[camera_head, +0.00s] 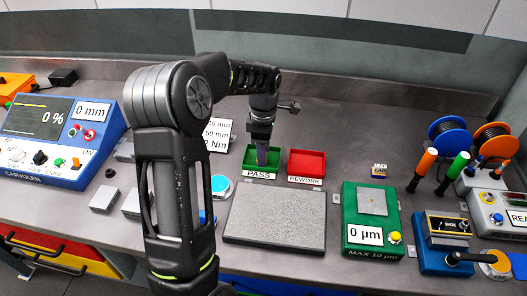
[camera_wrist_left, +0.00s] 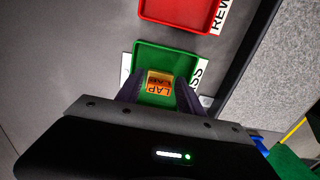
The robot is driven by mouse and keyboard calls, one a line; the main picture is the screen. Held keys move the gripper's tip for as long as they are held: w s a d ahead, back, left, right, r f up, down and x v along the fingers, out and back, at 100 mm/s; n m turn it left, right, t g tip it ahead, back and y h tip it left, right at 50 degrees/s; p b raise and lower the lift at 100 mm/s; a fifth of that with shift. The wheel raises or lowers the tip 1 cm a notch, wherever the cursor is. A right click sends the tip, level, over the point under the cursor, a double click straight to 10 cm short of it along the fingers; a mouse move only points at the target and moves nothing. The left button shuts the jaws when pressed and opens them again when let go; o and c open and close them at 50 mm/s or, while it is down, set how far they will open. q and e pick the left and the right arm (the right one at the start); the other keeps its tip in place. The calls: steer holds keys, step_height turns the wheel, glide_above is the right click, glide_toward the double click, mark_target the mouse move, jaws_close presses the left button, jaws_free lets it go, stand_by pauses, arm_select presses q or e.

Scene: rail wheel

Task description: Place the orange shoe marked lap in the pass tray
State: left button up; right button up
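The orange shoe marked LAP (camera_wrist_left: 159,82) shows between the fingers of my left gripper (camera_wrist_left: 158,92) in the left wrist view. The shoe appears to be in the green pass tray (camera_wrist_left: 180,50), with green showing on both sides between it and the fingers, so the gripper looks open around it. In the head view my left gripper (camera_head: 262,155) points down into the pass tray (camera_head: 246,161), and the shoe is hidden there. My right gripper is not in view.
The red rework tray (camera_head: 307,162) stands just right of the pass tray. A grey granite plate (camera_head: 276,217) lies in front. A green gauge (camera_head: 371,218), a small labelled block (camera_head: 379,170) and a blue fixture (camera_head: 440,243) stand to the right. A blue meter (camera_head: 62,138) is at left.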

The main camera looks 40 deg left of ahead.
arm_select(q)
step_height(320, 180, up, 12)
steer(key=b, duration=0.1)
steer(key=shift+r, duration=0.2)
stand_by(0.3)
stand_by(0.8)
